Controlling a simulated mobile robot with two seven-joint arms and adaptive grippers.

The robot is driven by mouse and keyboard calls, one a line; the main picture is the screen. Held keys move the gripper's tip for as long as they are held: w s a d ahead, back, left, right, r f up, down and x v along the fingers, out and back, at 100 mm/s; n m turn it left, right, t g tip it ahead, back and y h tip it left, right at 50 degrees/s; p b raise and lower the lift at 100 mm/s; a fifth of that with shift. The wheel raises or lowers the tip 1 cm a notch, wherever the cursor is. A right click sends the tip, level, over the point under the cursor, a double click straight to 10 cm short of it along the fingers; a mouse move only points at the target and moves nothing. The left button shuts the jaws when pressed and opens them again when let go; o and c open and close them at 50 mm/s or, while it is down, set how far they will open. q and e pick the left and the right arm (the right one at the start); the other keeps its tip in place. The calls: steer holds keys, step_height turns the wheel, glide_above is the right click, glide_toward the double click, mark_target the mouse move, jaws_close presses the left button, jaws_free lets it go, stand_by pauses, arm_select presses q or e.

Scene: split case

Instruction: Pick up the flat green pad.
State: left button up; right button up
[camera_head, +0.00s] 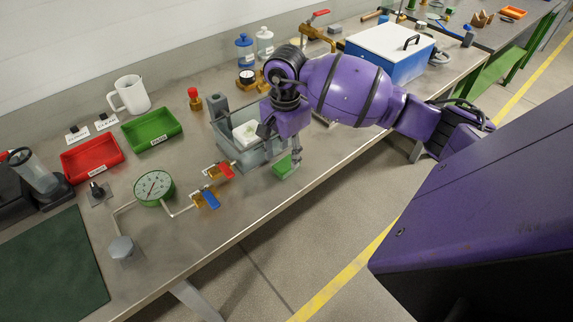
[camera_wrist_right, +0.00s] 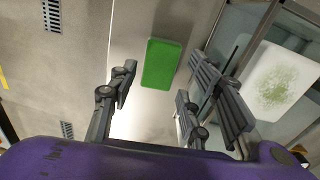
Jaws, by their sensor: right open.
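My right gripper (camera_head: 294,153) is above and close to the pad, pointing down. In the wrist view its open fingers (camera_wrist_right: 164,84) stand on either side of the pad's line, with nothing between them held. The gap in height to the pad is hard to judge. My left gripper is not in view.
Red (camera_head: 225,170) and blue (camera_head: 210,199) valve handles stand to the left. A blue case (camera_head: 402,65) stands at the back right. The bench's front strip is clear.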

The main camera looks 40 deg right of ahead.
mark_target(286, 163)
steer(key=shift+d+f, duration=0.15)
steer(key=shift+f, duration=1.5)
steer(key=shift+c, duration=0.3)
steer(key=c, duration=0.7)
steer(key=shift+o, duration=0.2)
steer(key=shift+w+r, duration=0.1)
steer(key=shift+r, duration=0.4)
step_height(286, 163, up, 2)
steer(key=shift+r, duration=0.25)
steer(key=s+a+r+b, duration=0.1)
steer(key=s+a+r, duration=0.7)
steer(key=a, duration=0.3)
steer(key=shift+a+r, duration=0.3)
steer(key=shift+r, duration=0.45)
